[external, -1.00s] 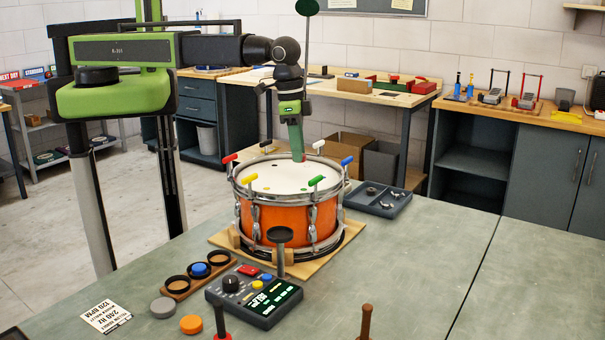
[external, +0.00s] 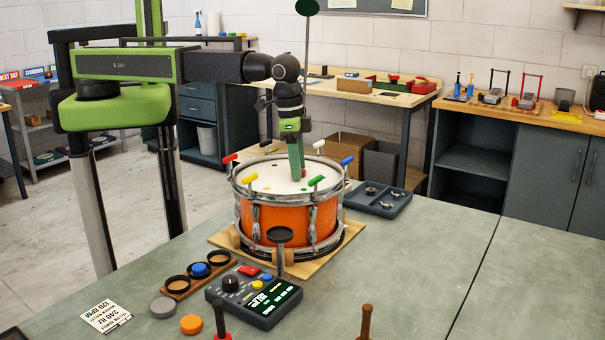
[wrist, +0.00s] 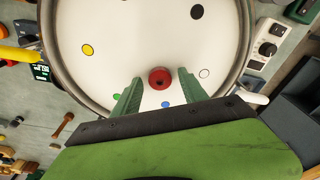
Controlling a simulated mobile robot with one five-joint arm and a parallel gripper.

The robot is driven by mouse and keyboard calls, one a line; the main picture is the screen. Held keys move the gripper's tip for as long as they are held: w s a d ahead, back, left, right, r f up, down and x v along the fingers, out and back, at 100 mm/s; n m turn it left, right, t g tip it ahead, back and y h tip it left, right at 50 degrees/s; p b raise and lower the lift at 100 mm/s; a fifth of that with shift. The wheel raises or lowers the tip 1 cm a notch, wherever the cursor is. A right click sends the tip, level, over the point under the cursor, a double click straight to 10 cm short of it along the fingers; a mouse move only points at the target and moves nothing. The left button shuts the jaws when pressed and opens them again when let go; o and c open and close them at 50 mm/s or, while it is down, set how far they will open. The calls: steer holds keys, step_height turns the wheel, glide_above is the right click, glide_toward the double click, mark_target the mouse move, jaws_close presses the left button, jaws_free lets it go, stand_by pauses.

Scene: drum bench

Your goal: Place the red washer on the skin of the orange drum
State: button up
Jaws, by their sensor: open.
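The orange drum (external: 272,218) stands on a wooden board on the bench, its white skin (external: 262,183) facing up. My gripper (external: 297,179) points down over the skin, its green fingertips low and close to it. In the wrist view the red washer (wrist: 159,78), a small ring with a dark centre, shows against the skin (wrist: 135,30), between and just beyond the fingertips. The fingers are apart, with a gap on each side of the washer. It looks to lie on the skin. In the external view the washer is hidden by the fingers.
Coloured T-shaped handles, such as a blue one (external: 347,161), stand up around the drum rim. A dark pad on a post (external: 280,236) stands in front. A control box (external: 255,294) and a dark parts tray (external: 378,199) lie nearby. The bench's right side is mostly clear.

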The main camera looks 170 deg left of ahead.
step_height(320, 180, up, 12)
steer(key=d+p, duration=0.1)
steer(key=p, duration=1.1)
steer(key=shift+s+d, duration=0.2)
steer(key=shift+r, duration=0.1)
steer(key=w+d+m, duration=0.3)
steer(key=w+d, duration=0.3)
steer(key=d, duration=0.6)
steer(key=w+d+m, duration=0.3)
steer(key=w+d, duration=0.3)
steer(key=d, duration=0.6)
steer(key=d+m+h, duration=0.1)
steer(key=d+m, duration=0.7)
steer(key=d, duration=2.4)
